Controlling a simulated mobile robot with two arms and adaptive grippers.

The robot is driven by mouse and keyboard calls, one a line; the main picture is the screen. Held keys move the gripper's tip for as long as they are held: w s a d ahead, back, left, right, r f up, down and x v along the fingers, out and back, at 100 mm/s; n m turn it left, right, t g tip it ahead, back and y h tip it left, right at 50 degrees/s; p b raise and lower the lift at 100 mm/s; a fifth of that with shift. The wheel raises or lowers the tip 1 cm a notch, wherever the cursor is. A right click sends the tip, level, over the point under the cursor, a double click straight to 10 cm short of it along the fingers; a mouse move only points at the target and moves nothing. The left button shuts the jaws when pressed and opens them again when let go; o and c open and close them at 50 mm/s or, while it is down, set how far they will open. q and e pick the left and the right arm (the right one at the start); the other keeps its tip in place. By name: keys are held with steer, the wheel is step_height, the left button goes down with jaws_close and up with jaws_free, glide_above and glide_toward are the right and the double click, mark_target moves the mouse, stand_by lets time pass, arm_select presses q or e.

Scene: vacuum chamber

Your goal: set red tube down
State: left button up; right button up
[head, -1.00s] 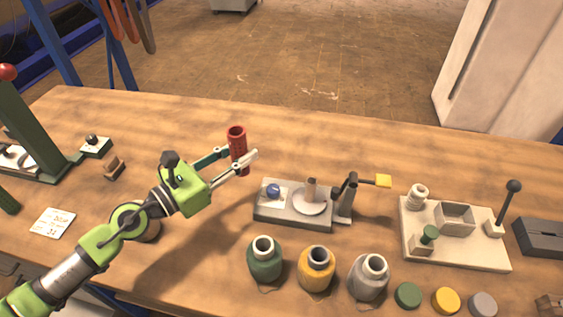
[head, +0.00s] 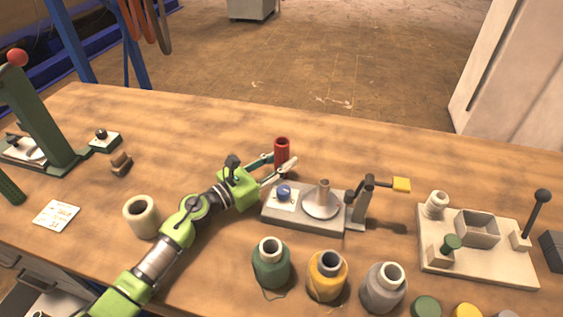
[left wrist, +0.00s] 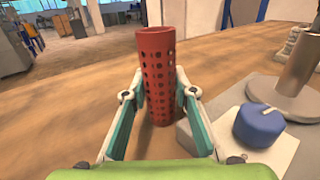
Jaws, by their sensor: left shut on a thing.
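The red tube (head: 282,150) is an upright, open-topped cylinder with rows of holes, clear in the left wrist view (left wrist: 158,75). My left gripper (head: 279,163) is shut on it, one finger on each side in the left wrist view (left wrist: 160,94). The tube is just behind the left end of the grey device (head: 290,220) with a blue knob (left wrist: 260,124). Its lower end looks close to the wooden table (head: 200,130); I cannot tell whether it touches. My right gripper is not in view.
A cream hollow cylinder (head: 142,217) stands left of my arm. Green (head: 270,264), yellow (head: 326,277) and grey (head: 383,288) spools stand in front of the device. A pale fixture board (head: 470,262) lies at right. The table behind the tube is clear.

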arm_select(q)
steer(key=shift+f, duration=0.15)
steer(key=o, duration=1)
